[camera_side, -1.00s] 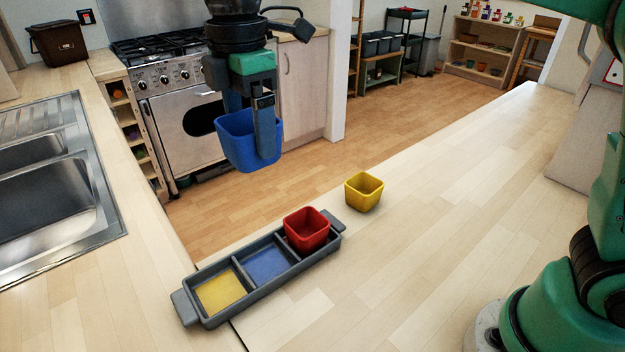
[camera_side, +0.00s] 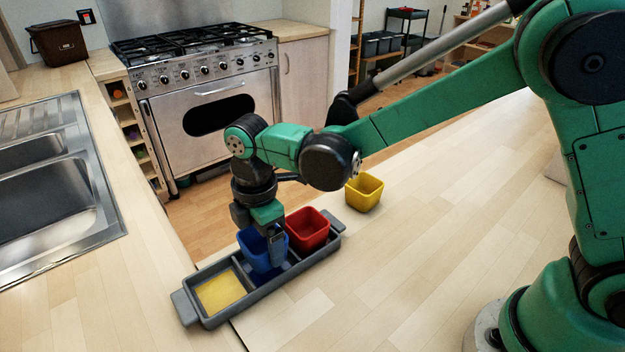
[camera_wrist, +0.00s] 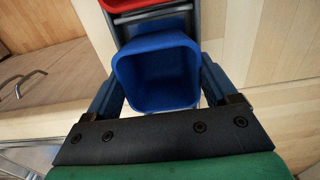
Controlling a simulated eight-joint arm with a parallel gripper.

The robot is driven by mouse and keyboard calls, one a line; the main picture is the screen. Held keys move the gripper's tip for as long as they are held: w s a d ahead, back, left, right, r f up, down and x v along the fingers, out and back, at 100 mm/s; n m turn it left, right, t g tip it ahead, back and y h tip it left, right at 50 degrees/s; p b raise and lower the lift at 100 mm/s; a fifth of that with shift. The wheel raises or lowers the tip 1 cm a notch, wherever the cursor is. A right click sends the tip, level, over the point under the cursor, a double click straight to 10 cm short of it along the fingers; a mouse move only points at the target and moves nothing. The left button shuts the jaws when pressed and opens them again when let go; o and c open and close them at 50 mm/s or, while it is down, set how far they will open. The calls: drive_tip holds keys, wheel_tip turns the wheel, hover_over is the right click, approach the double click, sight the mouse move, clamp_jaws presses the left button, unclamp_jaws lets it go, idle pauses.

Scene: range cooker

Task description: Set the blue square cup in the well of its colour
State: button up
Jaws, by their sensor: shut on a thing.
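The blue square cup (camera_side: 256,251) is upright in my gripper (camera_side: 268,232), at the middle well of the grey tray (camera_side: 205,322). My gripper is shut on the cup, with a finger on each side in the wrist view (camera_wrist: 158,95). The cup covers most of the blue middle well, and I cannot tell whether its base touches the floor of the well. The red cup (camera_side: 308,230) sits in the well at the right end, close beside the blue cup. The yellow well (camera_side: 220,292) at the left end is empty.
A yellow cup (camera_side: 364,192) stands on the wooden counter (camera_side: 400,260) behind the tray's right end. A sink (camera_side: 50,190) is at the left and a range cooker (camera_side: 200,100) at the back. The counter in front of the tray is clear.

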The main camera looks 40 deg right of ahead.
drive_tip(key=shift+f, duration=1)
drive_tip(key=shift+f, duration=0.1)
drive_tip(key=o, duration=1.1)
drive_tip(key=shift+c, duration=0.2)
wheel_tip(320, 180, up, 12)
drive_tip(key=s+d+m+t, duration=0.3)
drive_tip(key=s+d+m, duration=0.1)
drive_tip(key=d+m, duration=0.4)
drive_tip(key=s+d+m+t, duration=0.3)
drive_tip(key=d+m+t, duration=0.1)
drive_tip(key=d+m, duration=0.4)
drive_tip(key=shift+s+f+m, duration=0.35)
drive_tip(key=shift+s+m, duration=0.05)
drive_tip(key=shift+m, duration=0.5)
